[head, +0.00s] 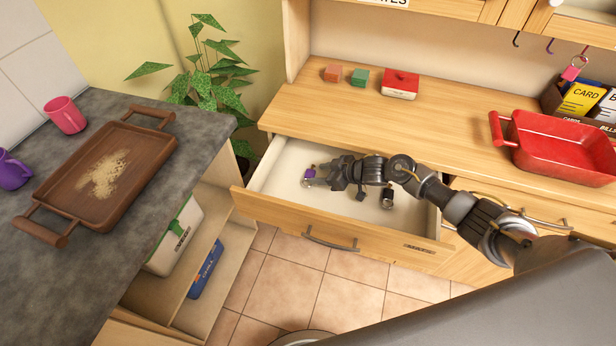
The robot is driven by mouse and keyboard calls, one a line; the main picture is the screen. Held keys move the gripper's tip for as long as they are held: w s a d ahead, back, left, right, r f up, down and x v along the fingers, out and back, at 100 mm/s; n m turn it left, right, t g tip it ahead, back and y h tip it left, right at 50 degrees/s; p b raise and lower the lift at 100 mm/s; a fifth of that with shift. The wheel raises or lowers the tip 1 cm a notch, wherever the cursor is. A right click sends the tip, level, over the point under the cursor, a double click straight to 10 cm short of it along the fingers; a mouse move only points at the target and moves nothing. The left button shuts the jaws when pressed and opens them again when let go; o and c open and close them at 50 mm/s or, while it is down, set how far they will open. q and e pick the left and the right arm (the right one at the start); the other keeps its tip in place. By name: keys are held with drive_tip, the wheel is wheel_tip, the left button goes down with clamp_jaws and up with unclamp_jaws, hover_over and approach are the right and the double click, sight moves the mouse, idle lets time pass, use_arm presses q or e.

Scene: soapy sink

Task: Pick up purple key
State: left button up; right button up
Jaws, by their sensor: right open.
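A small purple item (310,173), which looks like the purple key's tag, shows inside the open drawer (280,163) toward its left end. My right arm reaches in from the right over the drawer. My right gripper (320,176) is open, low in the drawer, with its fingertips right at the purple item. The fingers partly hide it, and I cannot tell whether they touch it. My left gripper is not in view.
On the wooden counter stand an orange block (332,73), a green block (360,77), a red-topped box (400,85) and a red tray (560,148). A pink key tag (571,73) hangs at right.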

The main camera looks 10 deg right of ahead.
drive_tip(key=x, duration=0.2)
drive_tip(key=shift+w+a+f+b, duration=0.2)
drive_tip(key=shift+w+f+b, duration=0.05)
drive_tip(key=shift+w+b, duration=0.05)
drive_tip(key=shift+s, duration=0.1)
drive_tip(key=shift+s+d+r, duration=0.1)
drive_tip(key=shift+r, duration=0.05)
drive_tip(key=shift+c, duration=0.7)
drive_tip(key=c, duration=0.5)
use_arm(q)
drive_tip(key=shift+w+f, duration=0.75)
use_arm(e)
drive_tip(key=shift+c, duration=0.2)
drive_tip(key=shift+d, duration=0.1)
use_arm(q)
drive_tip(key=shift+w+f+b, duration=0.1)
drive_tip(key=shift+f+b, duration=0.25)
use_arm(e)
drive_tip(key=f+v, duration=0.1)
drive_tip(key=v, duration=1.5)
drive_tip(key=shift+s, duration=0.25)
